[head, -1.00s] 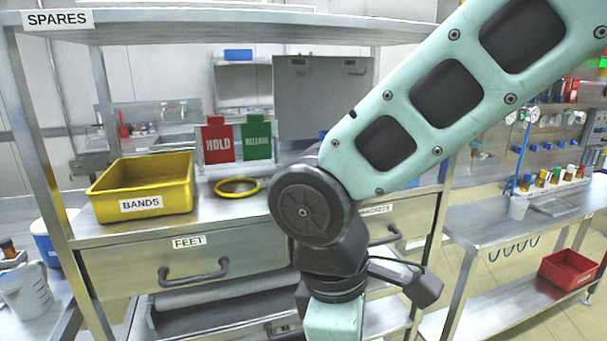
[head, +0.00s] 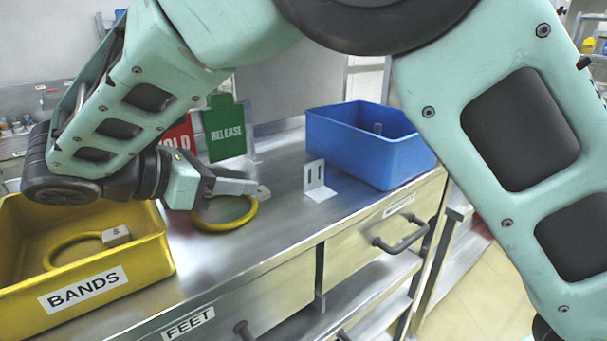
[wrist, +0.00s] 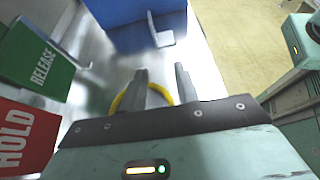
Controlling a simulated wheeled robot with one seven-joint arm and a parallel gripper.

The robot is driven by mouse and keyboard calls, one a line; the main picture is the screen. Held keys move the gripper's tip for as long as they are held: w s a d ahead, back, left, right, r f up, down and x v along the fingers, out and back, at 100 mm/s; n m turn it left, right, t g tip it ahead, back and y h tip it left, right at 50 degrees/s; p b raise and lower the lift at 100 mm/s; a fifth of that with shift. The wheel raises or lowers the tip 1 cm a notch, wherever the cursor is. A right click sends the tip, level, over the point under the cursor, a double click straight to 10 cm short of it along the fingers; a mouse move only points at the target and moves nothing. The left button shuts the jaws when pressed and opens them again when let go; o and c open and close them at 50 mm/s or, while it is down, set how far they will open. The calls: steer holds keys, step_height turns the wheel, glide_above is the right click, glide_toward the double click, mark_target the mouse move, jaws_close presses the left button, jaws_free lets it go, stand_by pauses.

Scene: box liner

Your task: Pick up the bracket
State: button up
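The bracket (head: 317,182) is a small pale L-shaped plate with slots in its upright face. It stands on the steel counter in front of the blue bin. It also shows in the wrist view (wrist: 163,38), beyond my fingertips and against the bin. My gripper (head: 262,190) is left of the bracket in the head view, above the yellow ring, and apart from the bracket. In the wrist view my gripper (wrist: 162,78) has its two fingers spread with nothing between them.
The blue bin (head: 375,155) stands right behind the bracket. A yellow ring (head: 222,226) lies on the counter (head: 290,222) below my gripper. The yellow BANDS bin (head: 150,262) is at left. Red HOLD (wrist: 22,140) and green RELEASE (wrist: 38,62) signs stand close by.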

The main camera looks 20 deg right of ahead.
steer(key=shift+w+a+r, duration=0.1)
steer(key=shift+w+a, duration=0.15)
steer(key=shift+w, duration=0.25)
steer(key=p, duration=0.4)
glide_toward(311, 190)
steer(key=d, duration=0.2)
steer(key=w+d, duration=0.1)
steer(key=d, duration=0.1)
steer(key=shift+w, duration=0.25)
steer(key=p+x, duration=0.1)
steer(key=x, duration=0.1)
steer(key=p+x, duration=0.1)
steer(key=x, duration=0.1)
steer(key=shift+w+d+r, duration=0.1)
steer(key=shift+d+r, duration=0.05)
steer(key=shift+r, duration=0.05)
steer(key=shift+w+d+f, duration=0.15)
steer(key=shift+d+f, duration=0.25)
steer(key=shift+d, duration=0.1)
jaws_close()
